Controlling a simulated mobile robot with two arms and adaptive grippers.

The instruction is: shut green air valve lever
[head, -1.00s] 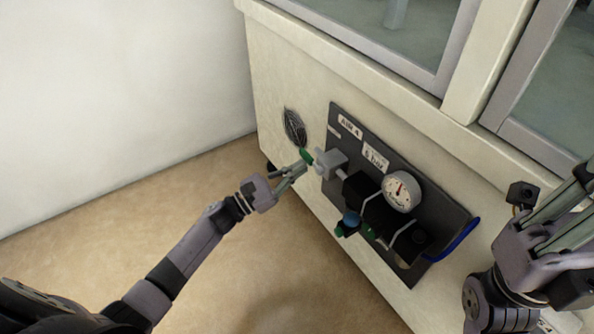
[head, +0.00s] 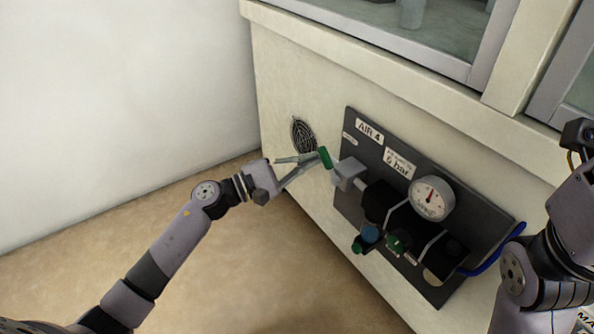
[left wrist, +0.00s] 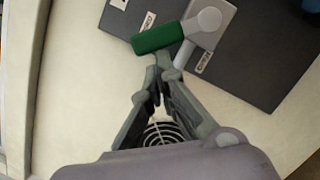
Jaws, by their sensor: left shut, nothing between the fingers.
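The green air valve lever (head: 325,158) sticks out at the left end of the grey valve body (head: 350,174) on the dark AIR 4 panel (head: 480,212). Whether the tips touch the lever is hard to tell. My right arm is at the right edge; its fingers are out of view.
A round vent (head: 304,135) is left of the panel. A blue hose (head: 492,258) leaves at the right. The floor at left is clear.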

